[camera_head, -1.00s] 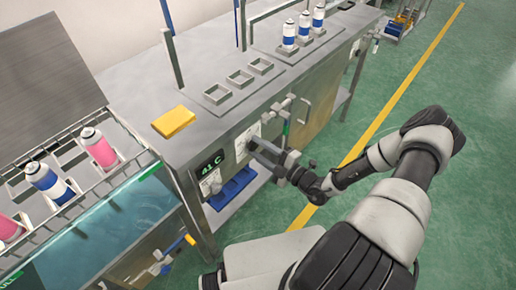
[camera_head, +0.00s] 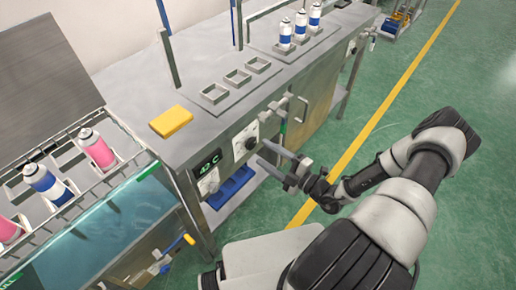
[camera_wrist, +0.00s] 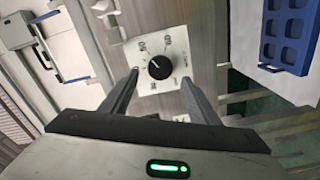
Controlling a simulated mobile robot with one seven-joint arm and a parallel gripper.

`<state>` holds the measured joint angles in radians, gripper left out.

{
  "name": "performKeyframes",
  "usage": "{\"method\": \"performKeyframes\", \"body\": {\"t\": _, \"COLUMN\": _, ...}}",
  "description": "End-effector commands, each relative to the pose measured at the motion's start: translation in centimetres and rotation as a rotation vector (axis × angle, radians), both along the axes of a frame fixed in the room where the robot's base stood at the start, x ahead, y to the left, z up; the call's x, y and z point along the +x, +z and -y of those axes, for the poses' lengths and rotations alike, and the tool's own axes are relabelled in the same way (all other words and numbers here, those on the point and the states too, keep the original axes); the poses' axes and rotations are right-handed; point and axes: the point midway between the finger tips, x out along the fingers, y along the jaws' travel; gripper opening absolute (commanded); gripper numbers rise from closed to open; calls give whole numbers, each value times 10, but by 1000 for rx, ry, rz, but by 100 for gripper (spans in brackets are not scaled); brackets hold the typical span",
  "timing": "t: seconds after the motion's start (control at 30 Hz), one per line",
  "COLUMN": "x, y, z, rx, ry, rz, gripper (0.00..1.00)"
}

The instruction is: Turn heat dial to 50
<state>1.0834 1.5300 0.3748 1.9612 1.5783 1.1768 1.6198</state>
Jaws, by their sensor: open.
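A black round dial (camera_head: 251,143) sits on a white marked plate on the front of the steel machine. In the wrist view the dial (camera_wrist: 160,66) shows between my fingers, with a pale pointer line; its scale numbers are too blurred to read. A dark display (camera_head: 207,163) left of the dial shows green digits that look like 43 C. My gripper (camera_head: 264,152) is open and empty, its fingers pointing at the panel. It stands back from the dial and does not touch it.
A second white plate (camera_head: 209,183) is under the display. A yellow block (camera_head: 171,121) lies on the machine top. A pipe handle (camera_head: 299,107) juts out right of the dial. A blue tray (camera_head: 232,187) sits below the panel. Green floor (camera_head: 420,70) is free on the right.

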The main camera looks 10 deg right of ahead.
Motion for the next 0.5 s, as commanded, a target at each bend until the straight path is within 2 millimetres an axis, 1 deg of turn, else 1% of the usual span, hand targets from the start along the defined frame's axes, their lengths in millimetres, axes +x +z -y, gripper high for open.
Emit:
{"method": "performKeyframes", "body": {"t": 0.03, "x": -11, "y": 1, "z": 9, "rx": -1, "ry": -2, "rz": -2, "gripper": 55}}
{"method": "performKeyframes", "body": {"t": 0.1, "x": -25, "y": 1, "z": 19, "rx": -1, "ry": -2, "rz": -2, "gripper": 55}}
{"method": "performKeyframes", "body": {"t": 0.3, "x": -63, "y": 0, "z": 47, "rx": -1, "ry": -1, "rz": -1, "gripper": 55}}
{"method": "performKeyframes", "body": {"t": 0.4, "x": -78, "y": 0, "z": 57, "rx": -1, "ry": -1, "rz": -1, "gripper": 55}}
{"method": "performKeyframes", "body": {"t": 0.5, "x": -89, "y": 0, "z": 65, "rx": 0, "ry": -1, "rz": -2, "gripper": 55}}
